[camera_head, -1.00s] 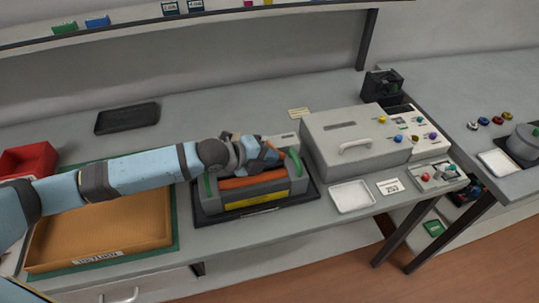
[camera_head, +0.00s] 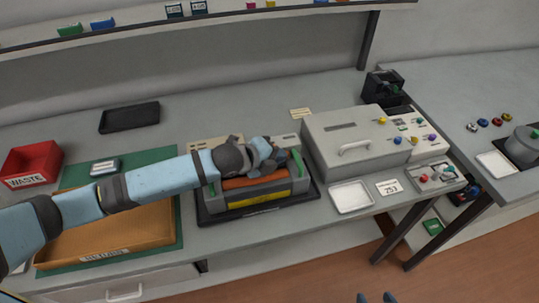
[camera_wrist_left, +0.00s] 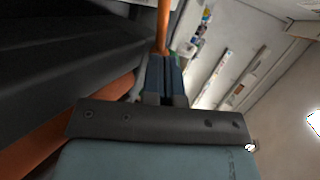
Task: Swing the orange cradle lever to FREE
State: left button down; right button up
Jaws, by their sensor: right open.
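The grey cradle (camera_head: 300,188) stands on a black base in the middle of the bench, with a yellow strip on its front and an orange bar (camera_head: 250,182) across it. My left gripper (camera_head: 275,161) is over the cradle's back right part, by a green end piece (camera_head: 297,160). In the left wrist view its fingers (camera_wrist_left: 166,70) are close together at the lower end of the upright orange lever (camera_wrist_left: 163,28) and appear shut on it. The lever is hidden behind my gripper in the head view.
A grey machine with a handle (camera_head: 355,149) stands close right of the cradle. A white tray (camera_head: 351,196) is in front of it. Left are an orange-brown tray (camera_head: 150,232), a red WASTE bin (camera_head: 33,165) and a black tray (camera_head: 130,117). A shelf runs above.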

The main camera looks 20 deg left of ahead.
pick_arm(q)
jog(key=shift+s+a, duration=0.1)
jog(key=shift+s+a+p, duration=0.25)
jog(key=shift+a+p, duration=0.25)
jog(key=shift+a, duration=0.05)
